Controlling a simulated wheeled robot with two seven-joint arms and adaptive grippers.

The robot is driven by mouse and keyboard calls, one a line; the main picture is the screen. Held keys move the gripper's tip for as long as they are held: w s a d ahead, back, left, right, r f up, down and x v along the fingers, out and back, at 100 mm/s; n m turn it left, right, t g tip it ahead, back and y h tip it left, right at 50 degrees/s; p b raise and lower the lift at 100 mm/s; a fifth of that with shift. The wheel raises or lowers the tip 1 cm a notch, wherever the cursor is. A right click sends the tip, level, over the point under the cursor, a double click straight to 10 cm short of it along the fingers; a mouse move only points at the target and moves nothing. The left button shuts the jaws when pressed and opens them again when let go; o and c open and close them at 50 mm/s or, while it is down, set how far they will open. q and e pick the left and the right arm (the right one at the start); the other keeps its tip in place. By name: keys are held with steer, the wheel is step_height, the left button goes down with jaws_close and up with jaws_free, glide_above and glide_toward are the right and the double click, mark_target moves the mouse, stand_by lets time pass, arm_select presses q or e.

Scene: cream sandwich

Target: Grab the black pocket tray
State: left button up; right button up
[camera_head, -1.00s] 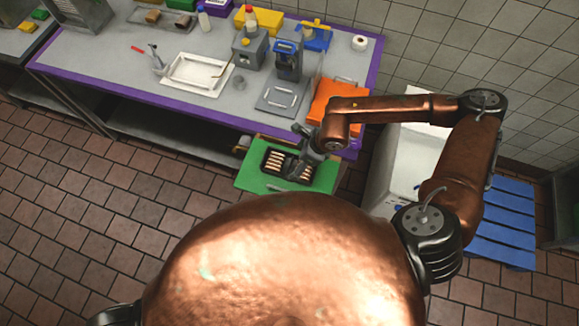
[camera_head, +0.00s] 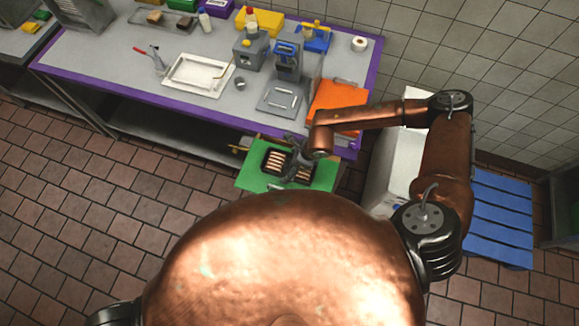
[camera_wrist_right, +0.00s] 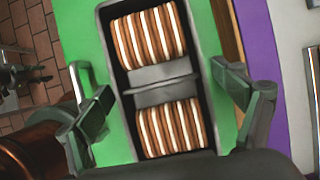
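The black pocket tray (camera_head: 268,163) lies on a green surface (camera_head: 250,182) below the purple-edged table. In the right wrist view the tray (camera_wrist_right: 126,100) holds cream sandwiches in two groups, with a grey divider between them. My right gripper (camera_head: 290,170) is over the tray. In the right wrist view the right gripper (camera_wrist_right: 165,110) is open, with one finger on each side of the tray and its middle between them. I cannot tell whether the fingers touch the tray. My left gripper is not in view.
The table (camera_head: 140,80) carries a white tray (camera_head: 197,76), a grey machine (camera_head: 286,65) and an orange board (camera_head: 338,100). A white bin (camera_head: 390,175) and a blue pallet (camera_head: 500,215) are at the right. Tiled floor is open at the left.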

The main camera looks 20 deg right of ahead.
steer(key=c, duration=1.1)
steer(key=shift+r, duration=0.15)
